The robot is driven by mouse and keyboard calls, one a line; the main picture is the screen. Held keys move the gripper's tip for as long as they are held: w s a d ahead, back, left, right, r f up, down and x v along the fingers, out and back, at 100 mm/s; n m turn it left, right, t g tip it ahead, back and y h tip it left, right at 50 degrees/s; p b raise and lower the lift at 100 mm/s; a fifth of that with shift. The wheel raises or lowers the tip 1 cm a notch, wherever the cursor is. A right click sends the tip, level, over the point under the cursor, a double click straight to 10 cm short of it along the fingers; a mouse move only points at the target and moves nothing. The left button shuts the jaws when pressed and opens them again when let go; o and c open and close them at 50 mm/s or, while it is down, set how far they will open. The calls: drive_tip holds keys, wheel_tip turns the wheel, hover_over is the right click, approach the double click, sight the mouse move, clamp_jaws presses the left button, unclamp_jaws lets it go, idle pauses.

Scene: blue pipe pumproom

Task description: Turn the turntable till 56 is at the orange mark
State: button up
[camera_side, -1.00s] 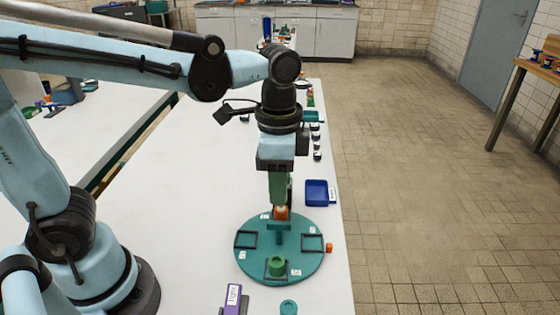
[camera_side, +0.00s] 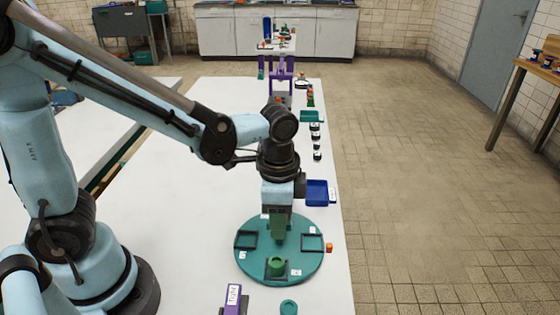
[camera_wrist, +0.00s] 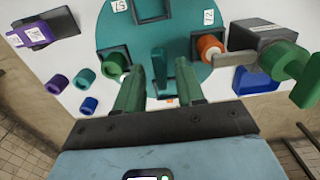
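The teal turntable (camera_side: 255,275) lies on the white bench. It carries dark square frames and white number labels. In the wrist view one label reads 57 (camera_wrist: 120,5) and another 72 (camera_wrist: 209,17); I cannot read 56. The orange mark (camera_side: 329,247) sits at the disc's right edge. A teal post (camera_wrist: 160,66) rises mid-disc. My gripper (camera_wrist: 161,66) is low over the disc, its green fingers apart on either side of the post, with gaps showing. A green ring (camera_side: 276,264) stands in the front frame. An orange ring (camera_wrist: 210,45) stands on the back part, hidden in the side view.
A blue tray (camera_side: 318,192) lies behind the turntable. A purple labelled holder (camera_side: 233,297) and a teal ring (camera_side: 289,307) are in front. In the wrist view, a grey block (camera_wrist: 265,38) with green cylinders is near the disc. The bench's right edge is close.

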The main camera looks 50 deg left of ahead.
clamp_jaws()
drive_tip(key=shift+n, duration=9)
